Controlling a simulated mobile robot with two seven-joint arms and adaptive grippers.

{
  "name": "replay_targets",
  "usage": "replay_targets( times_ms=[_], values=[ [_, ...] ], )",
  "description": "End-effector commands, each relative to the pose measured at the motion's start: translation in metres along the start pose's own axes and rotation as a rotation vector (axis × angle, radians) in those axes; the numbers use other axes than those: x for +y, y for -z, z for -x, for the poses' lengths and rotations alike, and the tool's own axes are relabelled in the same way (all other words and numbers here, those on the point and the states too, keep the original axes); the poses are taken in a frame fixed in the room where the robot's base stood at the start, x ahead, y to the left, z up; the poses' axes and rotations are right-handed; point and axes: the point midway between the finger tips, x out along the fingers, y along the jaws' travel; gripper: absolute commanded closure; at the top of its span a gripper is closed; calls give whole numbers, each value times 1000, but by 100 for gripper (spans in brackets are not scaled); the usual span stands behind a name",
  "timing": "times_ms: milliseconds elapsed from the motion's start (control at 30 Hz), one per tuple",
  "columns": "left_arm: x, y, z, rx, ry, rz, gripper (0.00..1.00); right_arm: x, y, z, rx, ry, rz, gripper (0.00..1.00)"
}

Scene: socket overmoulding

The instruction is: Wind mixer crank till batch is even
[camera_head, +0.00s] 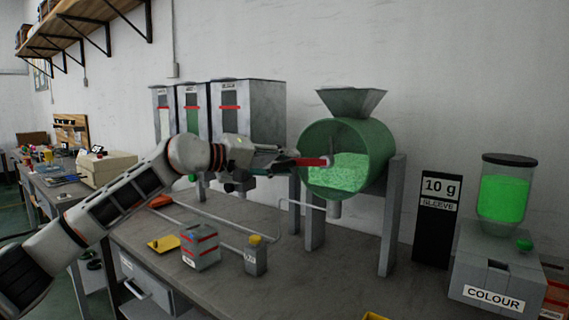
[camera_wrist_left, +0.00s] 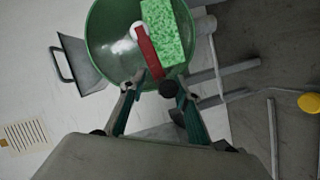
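The mixer is a green drum (camera_head: 310,148) with its open round face toward me and a hopper (camera_head: 352,101) on top. The batch (camera_head: 338,174) inside is bright green with pale speckles; it also shows in the left wrist view (camera_wrist_left: 168,35). The red crank (camera_head: 314,162) sticks out at the drum's open face. In the left wrist view the red crank (camera_wrist_left: 149,50) points toward my fingers. My left gripper (camera_head: 287,160) is at the crank's near end. Its fingers (camera_wrist_left: 155,84) are apart, the crank end between or just beyond the tips; contact is unclear. My right gripper is out of view.
Three hoppered bins (camera_head: 246,112) stand left of the mixer. A grey box with red bands (camera_head: 200,247) and a small yellow-capped bottle (camera_head: 255,256) stand on the bench (camera_head: 330,270). A black sleeve stand (camera_head: 435,225) and the colour dispenser (camera_head: 495,268) are at the right.

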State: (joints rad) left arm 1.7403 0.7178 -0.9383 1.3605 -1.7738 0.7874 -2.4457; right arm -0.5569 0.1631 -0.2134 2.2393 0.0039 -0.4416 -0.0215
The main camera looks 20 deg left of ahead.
Motion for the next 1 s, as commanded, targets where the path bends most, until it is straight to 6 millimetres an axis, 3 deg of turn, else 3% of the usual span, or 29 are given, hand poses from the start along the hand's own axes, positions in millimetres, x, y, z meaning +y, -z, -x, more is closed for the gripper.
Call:
replay_targets(
  times_ms=[233,700,1000],
  values=[
    [-2,1,18,1,3,0,68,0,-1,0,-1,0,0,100],
    [0,0,104,0,0,0,68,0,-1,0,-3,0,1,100],
    [1,-1,120,-1,-1,0,68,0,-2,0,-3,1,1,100]
  ],
)
